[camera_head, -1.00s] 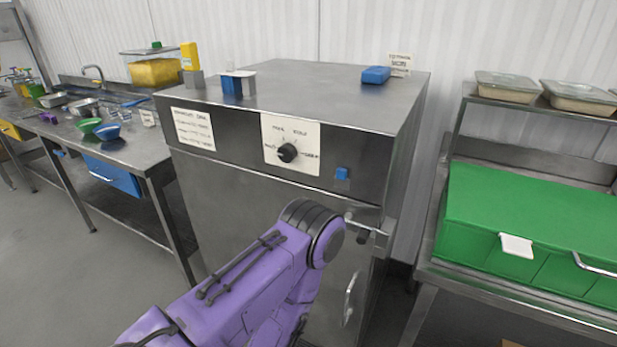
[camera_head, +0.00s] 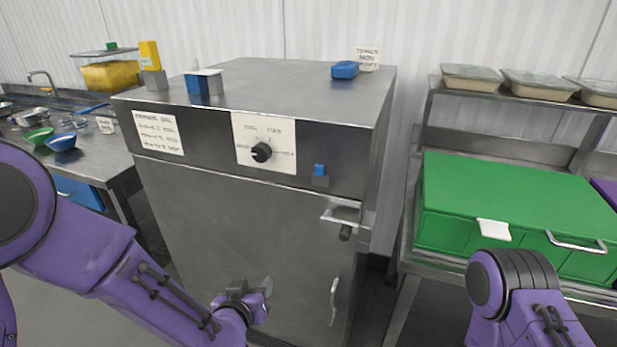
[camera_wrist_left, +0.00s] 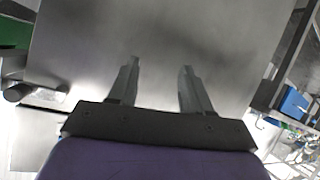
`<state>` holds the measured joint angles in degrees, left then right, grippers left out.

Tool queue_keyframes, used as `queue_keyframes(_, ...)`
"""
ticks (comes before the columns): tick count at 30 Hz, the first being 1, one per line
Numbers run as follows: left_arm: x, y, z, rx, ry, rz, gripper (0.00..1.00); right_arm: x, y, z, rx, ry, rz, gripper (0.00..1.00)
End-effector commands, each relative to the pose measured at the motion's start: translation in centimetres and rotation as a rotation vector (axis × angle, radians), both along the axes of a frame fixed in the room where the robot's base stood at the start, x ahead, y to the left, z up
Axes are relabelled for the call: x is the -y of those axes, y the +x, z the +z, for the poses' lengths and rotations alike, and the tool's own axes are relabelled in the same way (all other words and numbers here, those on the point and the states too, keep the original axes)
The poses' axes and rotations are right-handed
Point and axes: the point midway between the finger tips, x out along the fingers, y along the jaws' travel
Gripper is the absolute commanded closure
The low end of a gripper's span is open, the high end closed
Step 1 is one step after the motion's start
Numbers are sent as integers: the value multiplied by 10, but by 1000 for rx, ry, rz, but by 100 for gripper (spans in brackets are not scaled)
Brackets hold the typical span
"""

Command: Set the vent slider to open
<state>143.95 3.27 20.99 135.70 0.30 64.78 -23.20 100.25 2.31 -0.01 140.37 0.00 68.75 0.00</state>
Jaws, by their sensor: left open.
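A steel cabinet (camera_head: 225,215) stands in the middle of the head view. A small blue piece (camera_head: 319,169) sits on its dark front panel, right of the dial, with a dark grey block below it. It may be the vent slider; I see no readable label or open mark on it. My left gripper (camera_head: 266,287) is in front of the lower cabinet door, well below the blue piece. In the left wrist view it is open and empty (camera_wrist_left: 157,68), with only plain steel beyond the fingers. My right arm shows at the lower right; its gripper is out of view.
A black dial (camera_head: 261,152) and a door latch handle (camera_head: 341,217) project from the cabinet front. Blue blocks (camera_head: 345,70) (camera_head: 197,85) sit on its top. A green box (camera_head: 510,200) stands on the right table. A sink counter (camera_head: 75,150) is at left.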

Motion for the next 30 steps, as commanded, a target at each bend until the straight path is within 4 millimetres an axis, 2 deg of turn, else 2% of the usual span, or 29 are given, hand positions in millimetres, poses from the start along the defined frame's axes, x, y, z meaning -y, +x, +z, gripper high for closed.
queue_keyframes(1, 25, 17, 56, 135, 17, -67, 51, 0, 0, -5, 0, 0, 0, 57)
queue_keyframes(3, 53, 24, 120, 285, 53, -146, 51, 0, 0, -7, 0, 0, 0, 57)
queue_keyframes(6, 81, 20, 185, 436, 101, -219, 51, 0, 0, -8, 0, 0, 0, 57)
queue_keyframes(9, 95, 15, 215, 508, 130, -253, 51, 0, 0, -9, 0, 0, 0, 57)
queue_keyframes(11, 99, 17, 221, 523, 136, -259, 51, 0, 0, -10, 0, 0, 0, 57)
queue_keyframes(15, 107, 41, 219, 524, 141, -262, 51, 0, 0, -14, 1, 1, 0, 57)
queue_keyframes(18, 115, 64, 223, 519, 133, -261, 51, 0, 0, -3, 0, 0, 0, 57)
queue_keyframes(24, 125, 100, 222, 520, 132, -259, 51, 0, 0, 7, 0, 0, 0, 57)
queue_keyframes(30, 129, 113, 220, 519, 133, -260, 51, 0, 0, 8, 0, 0, 0, 57)
